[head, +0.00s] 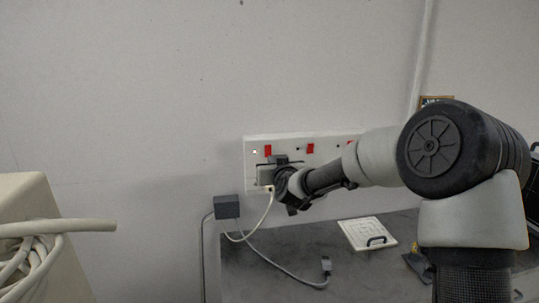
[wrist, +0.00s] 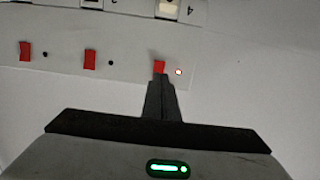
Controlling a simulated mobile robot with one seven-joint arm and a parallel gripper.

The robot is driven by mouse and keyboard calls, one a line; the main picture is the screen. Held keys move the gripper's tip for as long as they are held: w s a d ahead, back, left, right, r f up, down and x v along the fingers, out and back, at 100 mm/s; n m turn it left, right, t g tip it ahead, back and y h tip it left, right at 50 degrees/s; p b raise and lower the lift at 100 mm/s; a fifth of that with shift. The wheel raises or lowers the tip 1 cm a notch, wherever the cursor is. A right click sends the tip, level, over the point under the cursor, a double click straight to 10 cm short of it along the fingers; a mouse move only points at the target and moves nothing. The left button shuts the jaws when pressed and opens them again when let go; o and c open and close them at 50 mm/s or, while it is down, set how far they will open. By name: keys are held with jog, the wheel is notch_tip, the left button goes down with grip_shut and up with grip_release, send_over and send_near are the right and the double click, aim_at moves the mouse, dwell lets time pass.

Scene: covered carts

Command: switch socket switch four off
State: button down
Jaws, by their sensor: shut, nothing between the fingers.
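A white socket panel (head: 318,144) with a row of red switches is on the wall; it also shows in the wrist view (wrist: 125,62). The end switch (wrist: 160,67), beside the socket labelled 4, is at the panel's left end in the head view (head: 268,150). The small indicator (wrist: 178,72) beside it glows; it shows lit in the head view (head: 254,152) too. My gripper (wrist: 160,82) is shut and empty, its fingertips at the lower edge of that switch in the wrist view. I cannot tell whether they touch it.
A dark surface (head: 300,265) below holds a white panel (head: 367,233). A beige cart (head: 35,240) with a coiled hose is at left.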

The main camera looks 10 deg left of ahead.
aim_at(268, 154)
jog(key=p+x, duration=0.1)
jog(key=x, duration=0.5)
jog(key=shift+w+a+f, duration=0.1)
jog(key=shift+w, duration=0.05)
